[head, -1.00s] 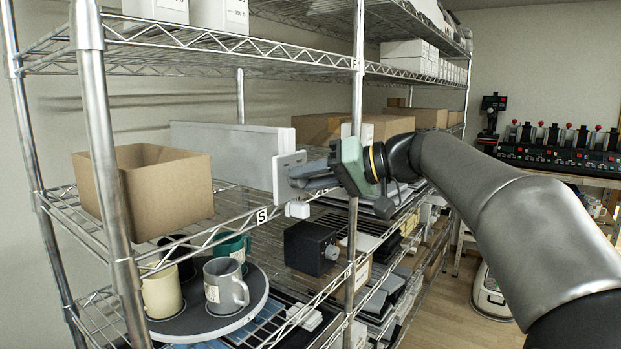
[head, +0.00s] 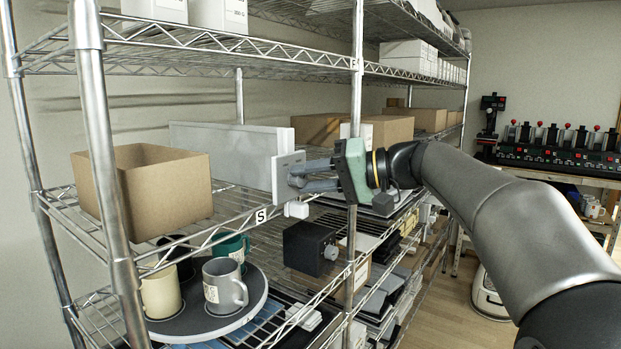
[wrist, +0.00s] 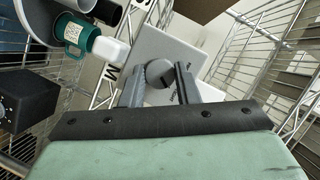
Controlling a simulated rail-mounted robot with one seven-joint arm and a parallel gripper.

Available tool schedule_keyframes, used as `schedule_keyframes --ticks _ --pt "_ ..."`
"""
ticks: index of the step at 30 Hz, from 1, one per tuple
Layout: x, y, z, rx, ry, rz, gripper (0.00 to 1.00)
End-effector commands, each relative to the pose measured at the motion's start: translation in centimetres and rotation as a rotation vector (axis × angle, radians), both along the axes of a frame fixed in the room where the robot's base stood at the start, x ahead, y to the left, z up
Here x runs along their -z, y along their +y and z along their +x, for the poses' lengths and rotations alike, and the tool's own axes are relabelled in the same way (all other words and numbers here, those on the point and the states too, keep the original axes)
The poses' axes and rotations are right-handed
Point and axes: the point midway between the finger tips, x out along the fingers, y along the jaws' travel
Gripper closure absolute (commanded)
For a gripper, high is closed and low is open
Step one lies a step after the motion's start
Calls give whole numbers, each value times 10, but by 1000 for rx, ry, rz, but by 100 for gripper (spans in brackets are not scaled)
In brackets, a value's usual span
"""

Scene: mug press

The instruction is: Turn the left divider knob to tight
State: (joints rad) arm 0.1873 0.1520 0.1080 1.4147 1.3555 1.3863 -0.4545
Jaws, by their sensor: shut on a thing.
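A pale divider panel (head: 225,150) stands on the middle shelf, with a light square plate (head: 282,180) at its front end. In the wrist view, the plate (wrist: 165,45) shows a round grey knob (wrist: 159,72) on its face. My gripper (head: 292,176) is level with the plate, its fingers pointing left at it. In the wrist view, my gripper (wrist: 160,82) is shut on the knob, one finger on each side. The fingers hide the knob in the head view. I cannot read the tight marking.
A cardboard box (head: 155,190) stands left of the divider. Several mugs stand on a round tray (head: 257,300) below, beside a black box (head: 310,248). A metal shelf post (head: 357,100) rises close to my gripper.

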Motion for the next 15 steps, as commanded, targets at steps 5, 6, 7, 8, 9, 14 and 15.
schedule_keyframes --ticks 5,6,7,8,9,14,15 --pt "0 0 0 1 1 1 50" --pt "0 0 0 1 0 0 50" --pt "0 0 0 1 0 0 50" --pt "0 0 0 1 0 0 50" --pt "0 0 0 1 0 0 50" --pt "0 -2 0 1 0 0 50" --pt "-1 -5 -1 1 0 0 50"
